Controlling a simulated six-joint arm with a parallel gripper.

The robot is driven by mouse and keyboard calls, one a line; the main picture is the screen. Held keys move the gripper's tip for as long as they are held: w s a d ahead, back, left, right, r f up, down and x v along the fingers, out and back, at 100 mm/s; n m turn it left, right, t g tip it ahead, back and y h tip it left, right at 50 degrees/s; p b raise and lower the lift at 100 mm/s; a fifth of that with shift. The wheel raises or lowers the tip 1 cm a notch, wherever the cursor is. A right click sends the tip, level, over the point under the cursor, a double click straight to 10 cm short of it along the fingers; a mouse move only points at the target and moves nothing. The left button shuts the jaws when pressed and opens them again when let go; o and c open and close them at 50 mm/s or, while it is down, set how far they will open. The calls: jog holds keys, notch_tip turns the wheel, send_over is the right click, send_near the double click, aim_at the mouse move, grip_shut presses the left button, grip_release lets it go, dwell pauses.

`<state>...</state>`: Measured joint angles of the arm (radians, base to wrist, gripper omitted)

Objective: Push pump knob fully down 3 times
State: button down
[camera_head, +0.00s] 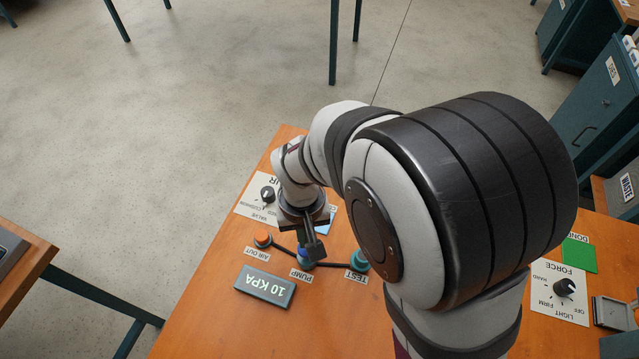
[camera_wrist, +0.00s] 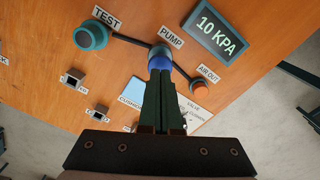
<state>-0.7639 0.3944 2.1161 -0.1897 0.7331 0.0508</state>
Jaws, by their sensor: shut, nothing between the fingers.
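The pump knob shows blue at the PUMP label in the head view (camera_head: 304,263) and in the wrist view (camera_wrist: 160,53). My gripper (camera_wrist: 160,74) is shut and empty, pointing down at the pump knob. Its fingertips overlap the knob's near part in the wrist view. I cannot tell whether they touch it or are just above. The gripper also shows in the head view (camera_head: 312,249), over the pump. The display (camera_head: 265,287) reads 10 KPA, as it does in the wrist view (camera_wrist: 220,35).
The orange AIR OUT knob (camera_head: 262,239) stands left of the pump and the teal TEST knob (camera_head: 359,259) right, joined to it by dark lines. A VALVE dial (camera_head: 267,194) lies behind. A FORCE dial (camera_head: 564,287) and green DONE pad (camera_head: 579,254) are at the right.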

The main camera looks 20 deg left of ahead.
jog(key=shift+f, duration=0.15)
jog(key=shift+f, duration=2)
jog(key=shift+r, duration=2.7)
